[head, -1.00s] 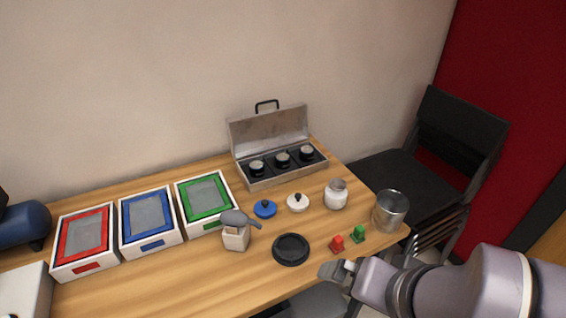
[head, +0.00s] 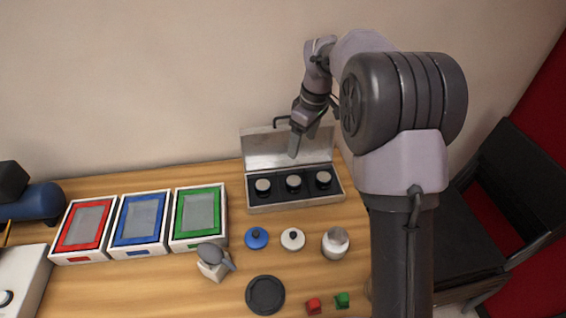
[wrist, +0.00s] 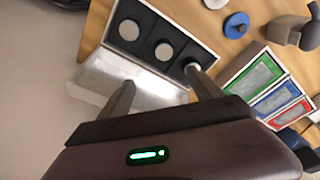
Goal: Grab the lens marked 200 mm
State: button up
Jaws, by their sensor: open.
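An open metal case (head: 262,205) holds three dark round lenses with pale tops in a row: left (head: 263,187), middle (head: 293,183) and right (head: 323,180). No marking is readable, so I cannot tell which lens is 200 mm. My gripper (head: 294,150) is open and empty, above the case in front of its raised lid. In the wrist view, the fingers of my gripper (wrist: 160,76) are spread apart at the case's lid side. The right lens (wrist: 129,30) and middle lens (wrist: 164,51) show clearly there; a finger partly hides the left lens.
Red (head: 84,224), blue (head: 140,222) and green (head: 198,212) framed boxes stand left of the case. A blue lid (head: 256,238), a white lid (head: 292,239), a jar (head: 335,243) and a black dish (head: 265,295) lie in front. The wall is close behind.

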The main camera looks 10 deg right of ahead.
jog(key=b, duration=0.4)
send_over(294, 181)
jog(key=f, duration=1)
jog(key=shift+w+d+f, duration=0.15)
jog(key=shift+d+f, duration=0.1)
jog(key=shift+d, duration=0.05)
jog(key=f+b, duration=0.2)
jog(key=f, duration=0.1)
jog(key=f+b, duration=0.1)
jog(key=f, duration=0.1)
jog(key=shift+s+a+f, duration=0.1)
jog(key=shift+s+a, duration=0.15)
jog(key=shift+w+f, duration=0.1)
jog(key=shift+c, duration=0.9)
jog(key=c, duration=1.4)
